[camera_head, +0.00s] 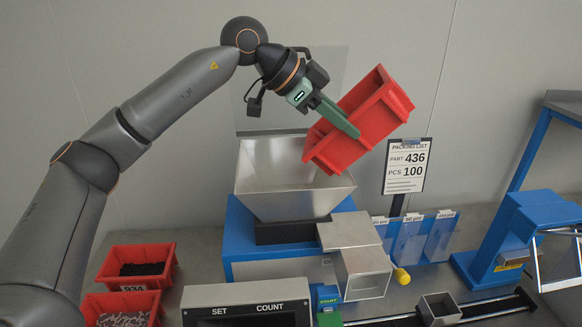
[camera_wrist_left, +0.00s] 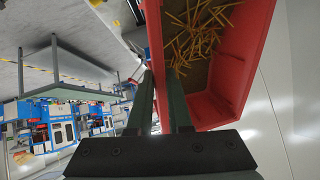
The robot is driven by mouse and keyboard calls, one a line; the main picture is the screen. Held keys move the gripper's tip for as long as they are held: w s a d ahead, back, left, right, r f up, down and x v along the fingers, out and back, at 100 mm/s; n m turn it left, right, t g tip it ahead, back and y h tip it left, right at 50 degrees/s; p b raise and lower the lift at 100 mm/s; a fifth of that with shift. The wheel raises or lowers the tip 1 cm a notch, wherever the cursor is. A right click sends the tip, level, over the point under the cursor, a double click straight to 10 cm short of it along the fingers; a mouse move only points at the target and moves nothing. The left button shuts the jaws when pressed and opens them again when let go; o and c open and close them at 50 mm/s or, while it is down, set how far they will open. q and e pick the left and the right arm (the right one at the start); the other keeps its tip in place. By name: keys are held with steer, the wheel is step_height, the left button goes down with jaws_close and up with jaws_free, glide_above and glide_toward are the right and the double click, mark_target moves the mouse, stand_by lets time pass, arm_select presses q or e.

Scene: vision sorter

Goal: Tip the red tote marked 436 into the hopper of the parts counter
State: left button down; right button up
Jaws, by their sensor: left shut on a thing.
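The red tote (camera_head: 352,112) is held in the air, steeply tilted, above the hopper (camera_head: 290,178) of the parts counter (camera_head: 268,250). My left gripper (camera_head: 352,130) is shut on the tote's wall. In the left wrist view the tote (camera_wrist_left: 240,75) shows thin yellow-orange pieces (camera_wrist_left: 196,30) lying inside it, beside my gripper's fingers (camera_wrist_left: 160,85). No number is readable on this tote. The hopper is an open metal funnel; its inside shows no parts from here. My right gripper is not in view.
A red tote marked 934 (camera_head: 133,288) with dark parts and another red tote (camera_head: 91,305) with pale parts stand at lower left. A packing list (camera_head: 407,166) reads part 436, 100 pieces. A metal chute (camera_head: 362,272), small metal bin (camera_head: 439,308) and blue machine (camera_head: 520,235) stand right.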

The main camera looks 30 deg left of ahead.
arm_select(q)
steer(key=shift+d+r, duration=0.1)
steer(key=shift+r, duration=0.25)
steer(key=shift+s+a+h, duration=0.1)
steer(key=shift+a+h, duration=0.2)
steer(key=shift+r, duration=0.15)
steer(key=shift+r+t, duration=0.1)
steer(key=shift+t, duration=0.2)
steer(key=shift+s+a+h, duration=0.1)
steer(key=shift+a+h, duration=0.1)
steer(key=shift+h, duration=0.2)
steer(key=shift+s+a, duration=0.1)
steer(key=shift+a, duration=0.2)
steer(key=shift+d+f, duration=0.1)
steer(key=shift+f, duration=0.1)
steer(key=shift+t+h, duration=0.3)
